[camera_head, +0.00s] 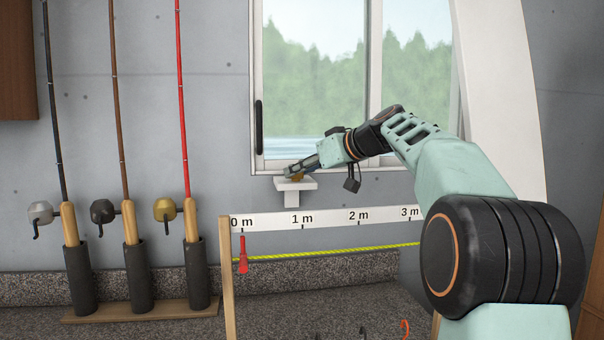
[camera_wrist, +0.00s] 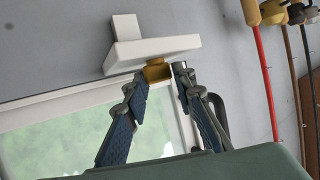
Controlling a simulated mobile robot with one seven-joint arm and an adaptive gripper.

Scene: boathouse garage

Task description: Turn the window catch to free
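A small brass-coloured piece (camera_head: 297,177) sits on a little white ledge (camera_head: 296,186) below the window. It is partly hidden by my gripper (camera_head: 302,167), which points down-left at it. In the wrist view the brass piece (camera_wrist: 156,73) lies between and just beyond the fingertips of my gripper (camera_wrist: 160,76). The fingers are apart; I cannot tell whether either one touches the brass. A black upright handle (camera_head: 259,125) is on the left frame of the window (camera_head: 313,80); no gripper is on it. I cannot tell for certain which piece is the catch.
A white measuring board (camera_head: 330,217) runs along the wall below the ledge, with a yellow cord (camera_head: 330,251) under it. Several fishing rods stand in a rack (camera_head: 140,309) at left. A dark padlock-like object (camera_head: 352,184) hangs beside my wrist.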

